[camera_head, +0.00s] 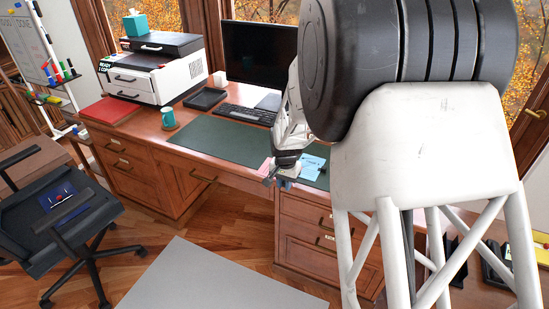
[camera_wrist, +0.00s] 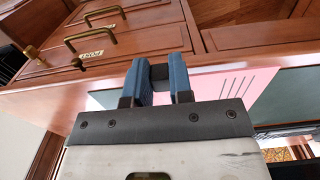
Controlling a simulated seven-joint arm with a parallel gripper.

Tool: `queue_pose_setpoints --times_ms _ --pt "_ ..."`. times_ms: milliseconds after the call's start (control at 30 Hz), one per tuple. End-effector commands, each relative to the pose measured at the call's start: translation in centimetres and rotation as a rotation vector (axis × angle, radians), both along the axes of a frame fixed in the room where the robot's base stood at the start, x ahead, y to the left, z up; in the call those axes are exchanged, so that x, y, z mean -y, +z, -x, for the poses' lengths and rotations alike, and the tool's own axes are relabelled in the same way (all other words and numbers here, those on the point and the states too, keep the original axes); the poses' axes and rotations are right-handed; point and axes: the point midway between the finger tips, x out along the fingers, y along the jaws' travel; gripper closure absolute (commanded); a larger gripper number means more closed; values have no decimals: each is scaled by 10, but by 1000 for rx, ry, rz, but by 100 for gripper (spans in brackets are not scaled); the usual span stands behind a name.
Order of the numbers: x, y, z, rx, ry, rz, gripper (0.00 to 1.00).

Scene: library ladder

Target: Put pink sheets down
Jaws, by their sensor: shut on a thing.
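The pink sheets (camera_head: 265,167) show in the head view as a small patch beside my gripper (camera_head: 276,178), at the desk's front edge. In the wrist view the pink sheets (camera_wrist: 228,88) spread behind the fingers, with dark lines printed at their right. My gripper (camera_wrist: 158,73) has its two blue fingers closed on a dark block, which looks like a clip on the pink sheets. Whether the sheets touch the desk (camera_head: 230,176) is unclear. The fingers and palm hide part of them.
Light-blue sheets (camera_head: 312,165) lie just right of my gripper. A green desk mat (camera_head: 215,138) is bare at left. Keyboard (camera_head: 247,114), monitor (camera_head: 262,52), teal mug (camera_head: 168,117), printer (camera_head: 155,75) and red folder (camera_head: 108,111) stand farther back. Drawers (camera_wrist: 135,45) lie below the desk edge.

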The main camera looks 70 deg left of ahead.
Motion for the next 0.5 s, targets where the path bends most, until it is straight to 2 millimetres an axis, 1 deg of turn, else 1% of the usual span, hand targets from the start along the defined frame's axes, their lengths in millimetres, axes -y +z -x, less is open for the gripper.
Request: queue_pose_setpoints --times_ms 333,500 --pt "-1 0 -1 1 1 -1 100" --pt "-10 -1 -3 0 1 -1 100"
